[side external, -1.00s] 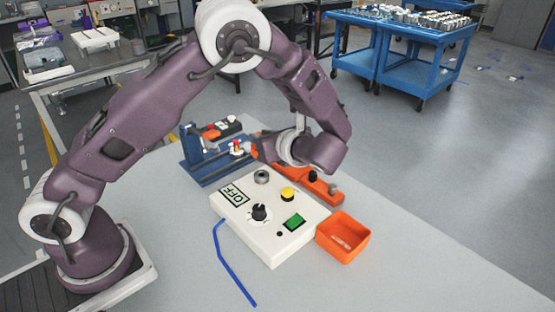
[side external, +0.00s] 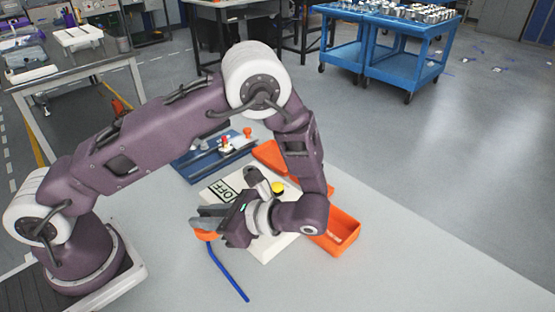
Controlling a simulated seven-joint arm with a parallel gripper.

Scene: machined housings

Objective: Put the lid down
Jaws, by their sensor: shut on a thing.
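My gripper (side external: 209,226) reaches over the left front corner of the white panel box (side external: 219,192), with its fingers toward the left. It is shut on a small orange piece, seemingly the lid (side external: 205,236), of which only part shows below the fingers. It is held near the upper end of a blue strip (side external: 228,272). I cannot tell whether the orange piece touches the table.
The panel box has an OFF label and a yellow button (side external: 278,187); my wrist covers much of its front. Behind it are a blue fixture (side external: 195,166) and a long orange part (side external: 268,152). The grey table (side external: 400,265) is clear at the front right.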

